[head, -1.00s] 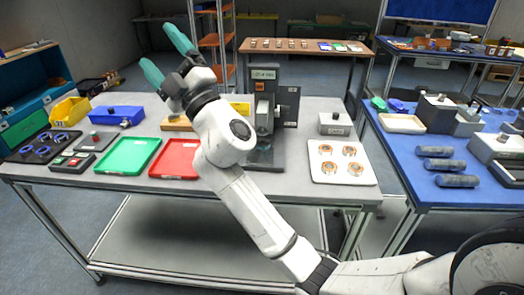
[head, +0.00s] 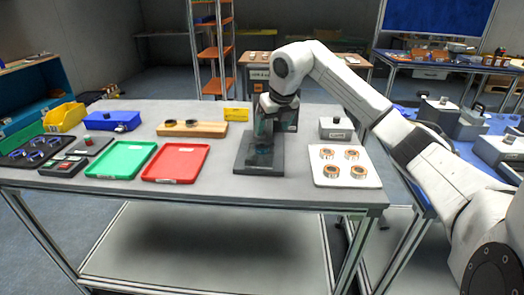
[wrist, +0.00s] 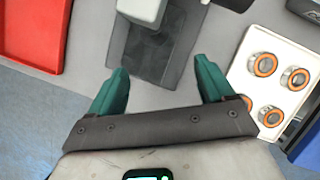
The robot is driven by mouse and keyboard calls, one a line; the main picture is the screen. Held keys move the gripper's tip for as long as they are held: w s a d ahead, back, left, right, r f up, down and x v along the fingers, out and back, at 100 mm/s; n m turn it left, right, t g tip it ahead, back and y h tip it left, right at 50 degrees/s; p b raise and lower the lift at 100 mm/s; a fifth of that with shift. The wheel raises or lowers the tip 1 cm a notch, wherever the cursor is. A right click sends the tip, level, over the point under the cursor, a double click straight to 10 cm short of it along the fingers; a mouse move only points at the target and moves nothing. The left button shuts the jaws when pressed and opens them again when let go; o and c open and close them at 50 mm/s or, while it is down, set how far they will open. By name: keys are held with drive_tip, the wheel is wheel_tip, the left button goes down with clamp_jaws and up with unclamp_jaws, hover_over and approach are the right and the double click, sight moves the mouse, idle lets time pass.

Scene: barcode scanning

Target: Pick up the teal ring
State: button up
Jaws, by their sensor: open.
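I cannot make out a clearly teal ring in either view. My gripper (head: 263,140) points down in front of the grey press-like machine, over its dark base plate. In the wrist view my gripper (wrist: 162,68) has its two teal fingers wide apart, with nothing between them but the base plate (wrist: 150,55) and bare table beyond the tips. Bluish rings (head: 36,154) sit in a black tray at the far left; their exact colour is hard to tell. Two dark rings (head: 181,123) lie on a wooden board (head: 215,130).
A white tray (head: 318,178) with several orange-and-metal rings stands right of the machine. Red (head: 176,162) and green (head: 121,159) trays lie to the left. A grey box (head: 335,128) stands behind the white tray. The table front is clear.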

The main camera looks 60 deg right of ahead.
sight(263, 146)
drive_tip(key=x, duration=0.5)
drive_tip(key=shift+w+f, duration=0.1)
drive_tip(key=shift+f, duration=0.05)
drive_tip(key=w+f, duration=0.1)
drive_tip(key=w+d+f+p, duration=0.1)
drive_tip(key=f, duration=0.1)
drive_tip(key=shift+w+d+f, duration=0.1)
drive_tip(key=shift+w+f, duration=0.05)
drive_tip(key=shift+f, duration=0.05)
drive_tip(key=shift+w+d+f, duration=0.15)
drive_tip(key=shift+f, duration=0.4)
drive_tip(key=shift+c, duration=0.3)
drive_tip(key=shift+r, duration=0.1)
drive_tip(key=c, duration=1.4)
